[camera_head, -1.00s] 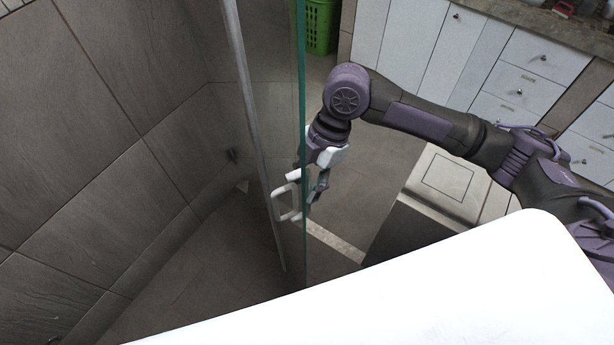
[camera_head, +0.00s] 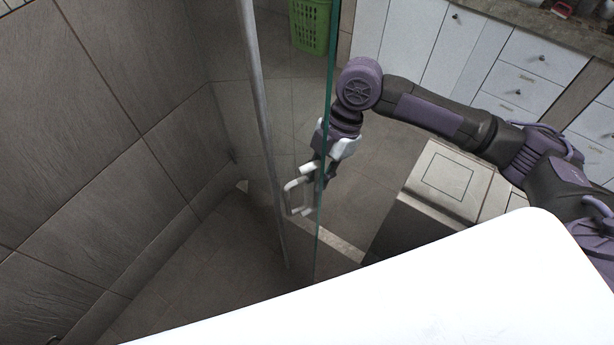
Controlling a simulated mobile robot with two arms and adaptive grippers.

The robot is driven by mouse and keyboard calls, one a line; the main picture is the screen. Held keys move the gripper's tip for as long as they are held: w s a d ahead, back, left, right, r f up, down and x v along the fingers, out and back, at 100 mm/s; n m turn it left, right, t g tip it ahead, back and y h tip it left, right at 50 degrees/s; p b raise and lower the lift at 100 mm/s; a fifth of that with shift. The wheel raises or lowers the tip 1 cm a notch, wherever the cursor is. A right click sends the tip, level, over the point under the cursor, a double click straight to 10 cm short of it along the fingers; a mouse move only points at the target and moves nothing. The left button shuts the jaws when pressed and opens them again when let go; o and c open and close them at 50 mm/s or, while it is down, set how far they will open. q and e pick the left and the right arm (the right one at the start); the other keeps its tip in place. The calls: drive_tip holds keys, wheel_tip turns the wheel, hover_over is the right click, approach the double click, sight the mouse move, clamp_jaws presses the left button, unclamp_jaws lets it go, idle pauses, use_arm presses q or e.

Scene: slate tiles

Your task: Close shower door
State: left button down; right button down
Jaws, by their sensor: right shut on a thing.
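The glass shower door (camera_head: 329,90) stands partly open, seen nearly edge-on with a green edge. Its white handle (camera_head: 291,197) sticks out on the left side of the glass. My right gripper (camera_head: 318,178) is at the door's edge by the handle, shut on the door's handle area. The glass and the gripper's own body partly hide the fingertips, so their exact contact is hard to see. A grey metal post (camera_head: 262,120) stands to the left of the handle. My left gripper is not in view.
Dark tiled walls (camera_head: 85,110) enclose the shower at left. A green basket (camera_head: 310,25) stands behind the door. White cabinets (camera_head: 420,40) line the back right, and a pale square box (camera_head: 447,180) sits on the floor. Tiled floor lies clear between door and box.

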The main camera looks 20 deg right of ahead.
drive_tip(key=w+d, duration=0.3)
drive_tip(key=d, duration=0.4)
drive_tip(key=w+d, duration=0.3)
drive_tip(key=d, duration=0.5)
drive_tip(key=c, duration=1.1)
unclamp_jaws()
drive_tip(key=shift+c, duration=0.2)
drive_tip(key=shift+r, duration=0.15)
drive_tip(key=v, duration=0.7)
drive_tip(key=shift+r, duration=0.15)
drive_tip(key=shift+d, duration=0.1)
